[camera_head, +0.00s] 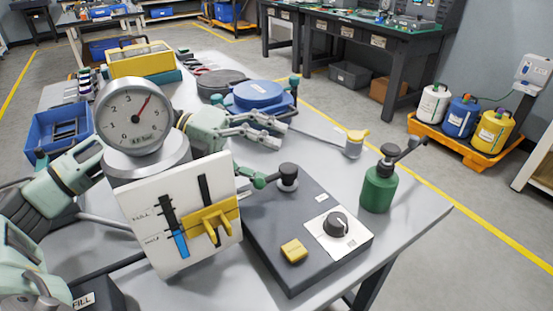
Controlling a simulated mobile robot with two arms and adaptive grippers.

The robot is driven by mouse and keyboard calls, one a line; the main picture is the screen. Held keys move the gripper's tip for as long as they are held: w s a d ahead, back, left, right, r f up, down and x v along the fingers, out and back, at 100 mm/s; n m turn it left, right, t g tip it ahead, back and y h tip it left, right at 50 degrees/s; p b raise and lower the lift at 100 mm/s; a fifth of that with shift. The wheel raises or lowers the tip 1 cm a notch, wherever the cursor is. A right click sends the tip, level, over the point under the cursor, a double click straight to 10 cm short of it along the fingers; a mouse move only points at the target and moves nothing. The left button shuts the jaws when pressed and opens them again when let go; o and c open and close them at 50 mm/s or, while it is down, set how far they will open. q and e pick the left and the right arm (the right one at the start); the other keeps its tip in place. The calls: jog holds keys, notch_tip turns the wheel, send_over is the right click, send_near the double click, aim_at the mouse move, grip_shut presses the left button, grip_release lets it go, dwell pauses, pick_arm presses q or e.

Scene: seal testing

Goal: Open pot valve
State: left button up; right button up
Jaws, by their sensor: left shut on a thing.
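My left gripper (282,131) reaches in from behind the gauge panel, its fingers pointing right. It is shut on a small part in front of the blue-lidded pot (258,93); the fingers hide most of that part, so I cannot tell if it is the valve handle. A teal fitting (294,85) stands at the pot's right side. I cannot tell whether the valve is open or closed. My right gripper is not in view.
A round gauge (133,115) and a white panel (150,215) with a yellow bar stand in front. The table's right corner is clear.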

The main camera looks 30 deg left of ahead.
pick_arm(q)
jog(key=r, duration=0.1)
jog(key=a+r, duration=0.1)
jog(key=r, duration=0.1)
jog(key=shift+s+a, duration=0.25)
jog(key=shift+s, duration=0.15)
jog(key=c, duration=0.8)
jog(key=shift+w+a, duration=0.2)
jog(key=shift+a, duration=1.9)
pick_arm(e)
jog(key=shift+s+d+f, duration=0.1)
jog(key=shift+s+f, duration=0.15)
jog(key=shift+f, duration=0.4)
pick_arm(q)
jog(key=shift+r, duration=0.1)
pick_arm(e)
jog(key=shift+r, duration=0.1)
pick_arm(q)
jog(key=shift+p, duration=0.35)
